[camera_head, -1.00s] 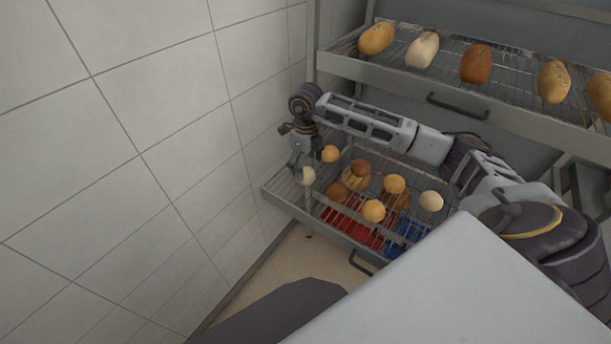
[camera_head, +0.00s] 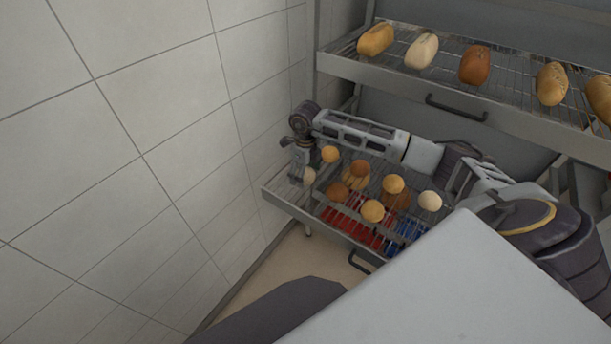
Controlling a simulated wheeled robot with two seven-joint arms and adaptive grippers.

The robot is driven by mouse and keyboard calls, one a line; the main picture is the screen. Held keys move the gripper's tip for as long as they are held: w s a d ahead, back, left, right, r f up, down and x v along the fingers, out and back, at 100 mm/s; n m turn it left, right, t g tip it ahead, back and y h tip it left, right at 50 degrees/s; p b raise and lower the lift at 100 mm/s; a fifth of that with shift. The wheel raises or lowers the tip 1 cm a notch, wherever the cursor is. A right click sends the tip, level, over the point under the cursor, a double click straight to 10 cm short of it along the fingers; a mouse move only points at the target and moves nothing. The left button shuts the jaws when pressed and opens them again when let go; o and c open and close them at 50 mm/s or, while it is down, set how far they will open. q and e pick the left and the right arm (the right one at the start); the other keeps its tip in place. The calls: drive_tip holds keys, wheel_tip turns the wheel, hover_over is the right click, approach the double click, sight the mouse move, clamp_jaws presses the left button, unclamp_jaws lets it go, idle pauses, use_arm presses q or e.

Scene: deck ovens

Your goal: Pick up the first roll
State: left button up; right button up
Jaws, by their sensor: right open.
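My right gripper (camera_head: 297,172) is at the left end of the lower wire rack (camera_head: 283,200), fingers pointing down. It is open, right beside a pale roll (camera_head: 309,176); whether a finger touches the roll is hard to tell. Several other round rolls lie on this rack: a golden one (camera_head: 330,154) just right of the gripper, browner ones (camera_head: 359,168) in the middle, and a pale one (camera_head: 430,200) at the right. Which roll counts as the first is not marked. My left gripper is not in view.
An upper rack (camera_head: 395,75) with a handle (camera_head: 457,107) holds several longer loaves (camera_head: 475,64), above my right arm. A tiled wall (camera_head: 180,130) stands close on the left. Red (camera_head: 350,228) and blue (camera_head: 408,231) items show through the lower rack.

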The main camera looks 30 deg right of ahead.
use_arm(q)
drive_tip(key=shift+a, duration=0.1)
